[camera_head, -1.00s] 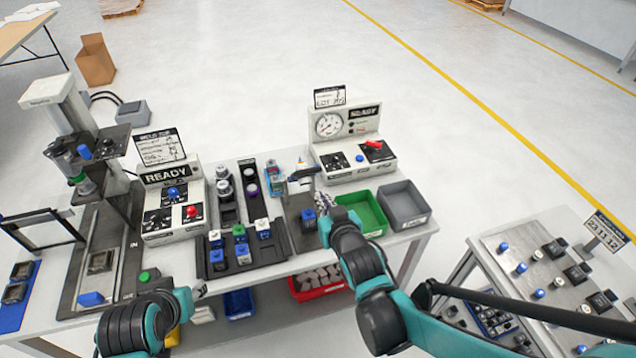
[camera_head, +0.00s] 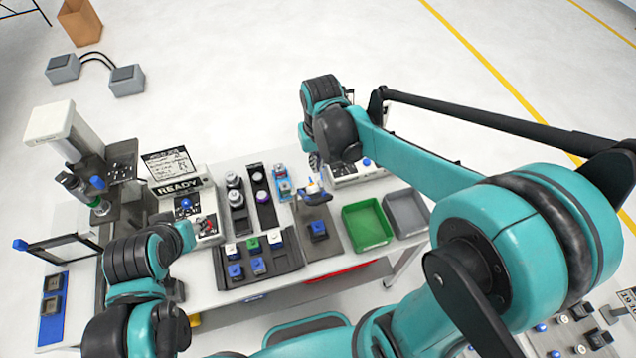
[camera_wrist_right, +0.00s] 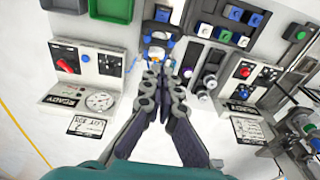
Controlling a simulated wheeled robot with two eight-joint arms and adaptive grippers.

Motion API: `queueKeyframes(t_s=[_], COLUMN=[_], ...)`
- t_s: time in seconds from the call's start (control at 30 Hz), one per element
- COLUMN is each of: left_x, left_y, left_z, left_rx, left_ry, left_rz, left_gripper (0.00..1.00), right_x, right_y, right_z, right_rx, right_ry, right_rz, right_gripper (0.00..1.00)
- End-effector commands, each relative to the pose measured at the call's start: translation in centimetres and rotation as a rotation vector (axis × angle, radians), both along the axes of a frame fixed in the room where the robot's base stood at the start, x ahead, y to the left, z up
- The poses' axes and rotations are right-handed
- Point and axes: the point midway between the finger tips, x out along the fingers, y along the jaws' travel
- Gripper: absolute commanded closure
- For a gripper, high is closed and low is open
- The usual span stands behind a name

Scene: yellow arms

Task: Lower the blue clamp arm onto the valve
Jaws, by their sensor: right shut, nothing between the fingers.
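The clamp station is a dark base (camera_head: 322,244) at the middle of the table, with a blue block (camera_head: 318,228) on it. Above its far end is a grey arm (camera_head: 316,197) with white, orange and blue parts; I cannot tell its exact tilt. A light-blue fixture (camera_head: 283,186) stands just left of it; I cannot clearly make out the valve. My right gripper (camera_head: 315,161) is behind the clamp, partly hidden by its arm. In the right wrist view its fingers (camera_wrist_right: 166,82) are together and empty, close to the clamp. My left gripper is near the READY panel, its fingers unclear.
A green bin (camera_head: 367,226) and a grey bin (camera_head: 407,214) stand right of the clamp. A rack (camera_head: 287,262) with several coloured blocks is left of it. The READY panel (camera_head: 178,187) and a press (camera_head: 66,130) are further left. My right arm covers much of the right side.

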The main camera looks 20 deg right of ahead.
Motion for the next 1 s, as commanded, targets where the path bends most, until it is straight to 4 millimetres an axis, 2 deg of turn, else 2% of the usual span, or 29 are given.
queueKeyframes(t_s=[0.2,0.4,0.7,1.0], left_x=[0.0,0.0,0.0,0.0], left_y=[0.0,0.0,0.0,0.0], left_z=[0.1,0.2,0.5,0.5], left_rx=[0.000,0.000,0.000,0.000], left_ry=[0.000,0.000,0.000,0.000], left_rz=[0.000,0.000,0.000,0.000], left_gripper=[0.60,0.60,0.60,0.60], right_x=[0.6,0.6,-1.4,-1.6], right_y=[0.0,0.0,0.0,0.0], right_z=[-4.7,-8.6,-10.9,-11.1], right_rx=[0.000,0.000,0.000,0.000], right_ry=[-0.002,-0.002,-0.002,-0.003], right_rz=[0.000,0.000,0.000,0.000], right_gripper=[1.00,1.00,1.00,1.00])
